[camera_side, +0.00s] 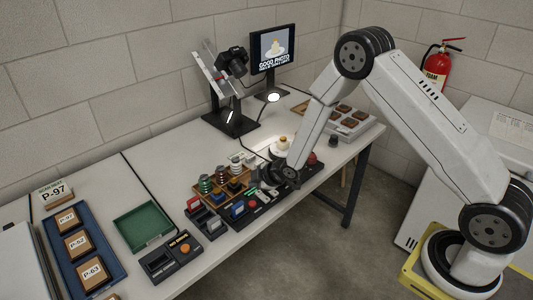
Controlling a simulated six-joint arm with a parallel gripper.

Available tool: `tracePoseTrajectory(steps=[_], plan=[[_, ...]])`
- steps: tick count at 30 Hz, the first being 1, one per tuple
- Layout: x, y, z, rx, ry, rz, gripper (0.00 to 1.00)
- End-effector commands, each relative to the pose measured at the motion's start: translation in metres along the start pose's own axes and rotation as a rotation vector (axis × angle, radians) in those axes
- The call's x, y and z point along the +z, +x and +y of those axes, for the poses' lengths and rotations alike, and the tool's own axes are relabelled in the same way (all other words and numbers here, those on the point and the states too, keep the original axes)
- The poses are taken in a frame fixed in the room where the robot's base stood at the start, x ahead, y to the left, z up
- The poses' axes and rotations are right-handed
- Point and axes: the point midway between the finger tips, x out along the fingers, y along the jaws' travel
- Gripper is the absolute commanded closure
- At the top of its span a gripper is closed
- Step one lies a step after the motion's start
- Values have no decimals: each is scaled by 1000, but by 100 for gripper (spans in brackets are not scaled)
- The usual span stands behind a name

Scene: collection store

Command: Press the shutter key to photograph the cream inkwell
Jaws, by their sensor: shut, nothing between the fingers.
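The cream inkwell (283,142) stands on a pale lit surface at the far part of the bench, just behind my wrist. The monitor (272,46) shows a picture of a cream object and the words "GOOD PHOTO", with a smaller line too fine to read. My gripper (266,190) is shut and empty, low over the dark strip of controls along the front edge of the bench. I cannot tell whether it touches a key. The shutter key cannot be made out; my gripper and wrist hide part of the strip. A red dome (311,158) shows right of my wrist.
A camera (233,62) on a stand and a lamp (273,97) stand behind. A wooden rack (222,183) with several small items is left of my gripper. A green tray (143,226), a box with an orange button (184,249) and a blue tray (57,250) lie nearer.

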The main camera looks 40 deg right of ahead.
Motion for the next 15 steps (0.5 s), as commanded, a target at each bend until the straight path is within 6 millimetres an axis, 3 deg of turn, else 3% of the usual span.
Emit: tracePoseTrajectory(steps=[15], plan=[[24,33,-25,-1,0,0,100]])
